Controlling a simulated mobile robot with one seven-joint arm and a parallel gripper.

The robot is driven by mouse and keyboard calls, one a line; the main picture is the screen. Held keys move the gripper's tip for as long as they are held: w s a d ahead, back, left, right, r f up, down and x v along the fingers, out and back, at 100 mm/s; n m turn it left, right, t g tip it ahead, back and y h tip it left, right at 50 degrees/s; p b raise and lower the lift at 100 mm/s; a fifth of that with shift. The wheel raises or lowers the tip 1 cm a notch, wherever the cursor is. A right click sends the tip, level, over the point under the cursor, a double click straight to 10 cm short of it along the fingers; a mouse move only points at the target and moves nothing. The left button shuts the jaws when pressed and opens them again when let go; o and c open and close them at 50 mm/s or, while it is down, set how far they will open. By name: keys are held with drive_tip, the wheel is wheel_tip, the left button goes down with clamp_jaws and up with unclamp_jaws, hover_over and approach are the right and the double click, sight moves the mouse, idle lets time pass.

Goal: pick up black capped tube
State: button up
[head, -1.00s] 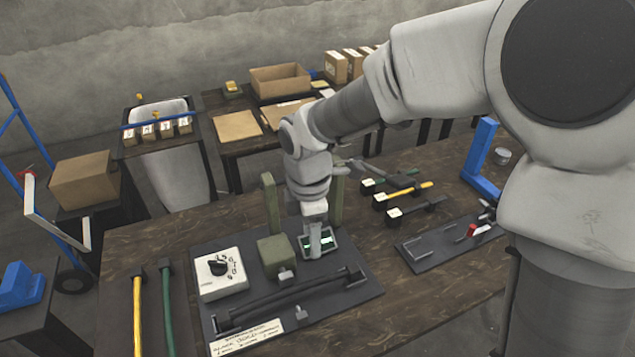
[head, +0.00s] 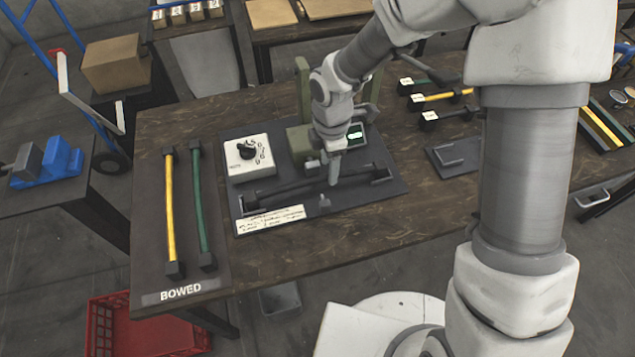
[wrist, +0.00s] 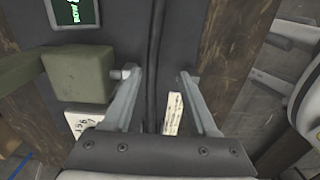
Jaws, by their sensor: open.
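The black capped tube (head: 295,191) lies across the front of the dark fixture board (head: 225,199), with a dark cap and a bracket at each end. In the wrist view the tube (wrist: 153,60) runs up the picture between the two fingers. My gripper (head: 334,172) is above the right half of the tube, pointing down. In the wrist view my gripper (wrist: 158,75) is open and empty, one finger on each side of the tube. I cannot tell how far above it the fingertips are.
A green block (wrist: 82,73) and a lit display (head: 356,133) stand just behind the tube. A white dial box (head: 246,158) is to the left. A "BOWED" tray (head: 185,225) holds yellow and green tubes. More capped tubes (head: 450,116) lie at the right back.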

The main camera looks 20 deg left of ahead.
sight(317, 185)
drive_tip(key=f, duration=0.5)
drive_tip(key=shift+w+f, duration=0.15)
drive_tip(key=shift+w, duration=0.1)
clamp_jaws()
